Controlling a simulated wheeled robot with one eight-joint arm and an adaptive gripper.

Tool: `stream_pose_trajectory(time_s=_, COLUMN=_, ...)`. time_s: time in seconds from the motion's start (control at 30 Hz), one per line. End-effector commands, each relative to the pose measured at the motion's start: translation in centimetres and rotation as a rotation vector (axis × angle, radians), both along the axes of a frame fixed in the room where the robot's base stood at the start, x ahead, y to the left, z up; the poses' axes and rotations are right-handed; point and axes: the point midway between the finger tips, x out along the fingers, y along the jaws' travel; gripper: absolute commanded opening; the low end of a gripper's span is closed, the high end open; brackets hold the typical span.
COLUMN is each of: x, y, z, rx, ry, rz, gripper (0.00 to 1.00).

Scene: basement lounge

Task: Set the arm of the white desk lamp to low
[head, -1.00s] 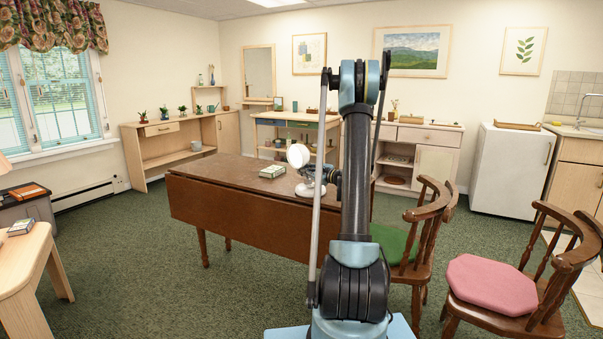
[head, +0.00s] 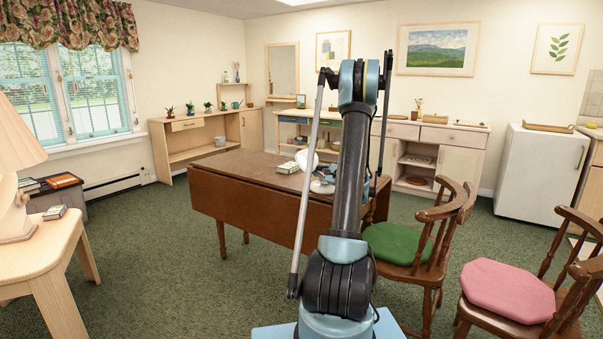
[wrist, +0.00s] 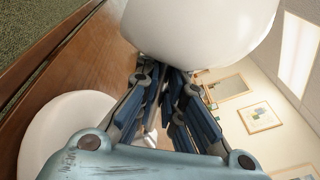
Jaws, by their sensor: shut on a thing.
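The white desk lamp stands on the brown drop-leaf table (head: 235,195). In the head view its round head (head: 303,160) and its base (head: 321,187) show partly, cut by my arm and its rod. In the wrist view the large white lamp head (wrist: 200,28) fills the top, close to my fingertips, and the white round base (wrist: 62,128) lies at lower left. My gripper (wrist: 172,78) is shut on the lamp, its fingers meeting just below the head. The exact part between the fingers is hidden, as is the lamp's arm.
A small box or book (head: 288,167) lies on the table left of the lamp. A chair with a green cushion (head: 400,242) is close on the table's right; another has a pink cushion (head: 507,291). A pale side table (head: 40,258) is at left. Green carpet is free between.

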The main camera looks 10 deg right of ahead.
Motion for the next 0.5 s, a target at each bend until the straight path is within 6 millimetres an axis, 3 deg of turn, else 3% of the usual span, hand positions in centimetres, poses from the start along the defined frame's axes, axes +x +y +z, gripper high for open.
stream_pose_trajectory(time_s=0.1, x=-0.3, y=-1.4, z=-0.1, rx=-0.016, ry=-0.010, rz=-0.015, gripper=0.00)
stream_pose_trajectory(time_s=0.43, x=-0.4, y=-1.8, z=-0.2, rx=-0.023, ry=-0.011, rz=-0.020, gripper=0.00)
stream_pose_trajectory(time_s=0.5, x=-0.4, y=-1.9, z=-0.2, rx=-0.023, ry=-0.011, rz=-0.020, gripper=0.20)
